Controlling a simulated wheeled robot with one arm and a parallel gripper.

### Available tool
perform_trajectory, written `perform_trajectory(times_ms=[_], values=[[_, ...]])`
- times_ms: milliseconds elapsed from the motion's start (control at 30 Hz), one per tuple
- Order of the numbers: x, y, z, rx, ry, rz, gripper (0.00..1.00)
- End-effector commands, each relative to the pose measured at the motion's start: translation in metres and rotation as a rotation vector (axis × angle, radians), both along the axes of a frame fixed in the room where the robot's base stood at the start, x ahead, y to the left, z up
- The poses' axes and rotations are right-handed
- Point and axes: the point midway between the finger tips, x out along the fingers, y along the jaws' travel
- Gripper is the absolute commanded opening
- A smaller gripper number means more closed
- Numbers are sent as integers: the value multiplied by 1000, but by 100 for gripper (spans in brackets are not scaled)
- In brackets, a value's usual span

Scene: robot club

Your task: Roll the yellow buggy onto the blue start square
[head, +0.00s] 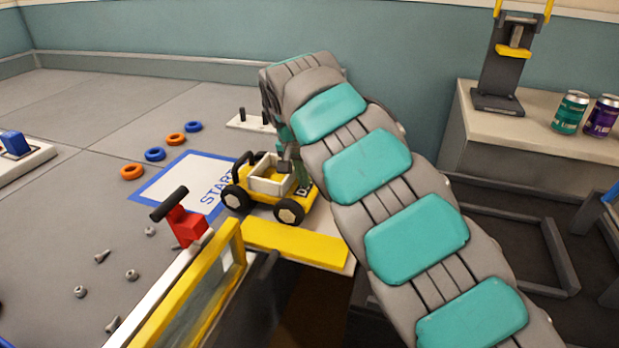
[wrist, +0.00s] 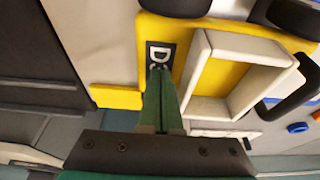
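My gripper (head: 290,172) is at the buggy's right end, partly hidden by my arm. In the wrist view my green fingers (wrist: 160,82) are together with nothing visible between them. Their tips are at the buggy's dark label plate, apparently touching it.
A yellow strip (head: 295,242) lies along the near edge, with a drop beyond it. A yellow-framed panel (head: 190,290) and a red block with a black handle (head: 186,222) stand in front. Blue and orange rings (head: 133,172) lie left of the square; loose bolts (head: 80,291) lie nearer.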

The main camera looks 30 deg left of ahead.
Motion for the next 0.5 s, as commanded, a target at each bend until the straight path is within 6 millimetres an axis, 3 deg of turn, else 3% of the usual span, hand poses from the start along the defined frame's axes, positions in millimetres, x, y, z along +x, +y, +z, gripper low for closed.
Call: perform_trajectory(times_ms=[33,500], values=[[-8,2,-22,-27,36,4,0],[-16,32,-23,-29,37,7,0]])
